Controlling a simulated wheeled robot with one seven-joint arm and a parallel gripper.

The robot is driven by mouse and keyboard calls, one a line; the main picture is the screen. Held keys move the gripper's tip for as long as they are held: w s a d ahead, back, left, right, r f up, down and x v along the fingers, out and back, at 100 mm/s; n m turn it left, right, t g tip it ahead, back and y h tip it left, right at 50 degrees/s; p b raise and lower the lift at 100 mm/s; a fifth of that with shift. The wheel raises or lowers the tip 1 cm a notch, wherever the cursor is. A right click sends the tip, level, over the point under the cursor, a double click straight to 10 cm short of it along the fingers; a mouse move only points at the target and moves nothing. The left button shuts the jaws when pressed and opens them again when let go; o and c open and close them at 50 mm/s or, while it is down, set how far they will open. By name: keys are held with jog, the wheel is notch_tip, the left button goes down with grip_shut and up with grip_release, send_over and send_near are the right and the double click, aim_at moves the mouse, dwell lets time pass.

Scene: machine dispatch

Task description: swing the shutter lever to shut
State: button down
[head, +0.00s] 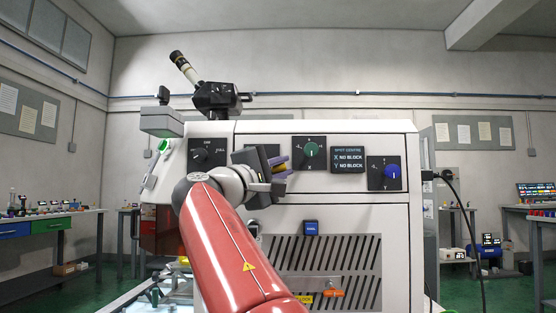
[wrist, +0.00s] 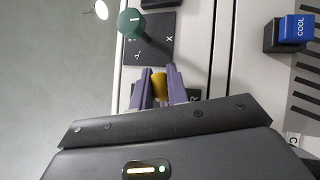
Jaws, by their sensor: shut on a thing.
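My gripper (wrist: 159,71) is shut on a yellow grip, taken to be the shutter lever (wrist: 158,85), which sits between its two purple fingers in the wrist view. The lever stands at the panel face, next to a dark plate with a partly covered label. In the head view my gripper (head: 286,167) is at the front panel of the white machine (head: 390,230), left of and below the green X knob (head: 311,149). The lever is hidden there by the gripper and wrist. Its exact angle and its open and shut marks cannot be read.
The green X knob (wrist: 130,22) is close beyond the fingertips. A blue Y knob (head: 391,171), a small display (head: 348,159) and a black dial (head: 206,154) share the panel. A blue COOL button (head: 311,228) is below. An eyepiece (head: 184,67) rises on top.

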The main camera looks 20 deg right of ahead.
jog(key=shift+d+f+m+g+y, duration=0.1)
jog(key=shift+f+m+g+y, duration=0.25)
jog(key=shift+m, duration=0.25)
jog(key=c, duration=1.4)
grip_release()
jog(key=shift+o, duration=0.2)
jog(key=b+v, duration=0.1)
jog(key=v, duration=0.6)
jog(key=shift+s+a+b, duration=0.2)
jog(key=shift+a+b, duration=0.1)
jog(key=shift+a, duration=0.05)
jog(key=shift+f, duration=0.1)
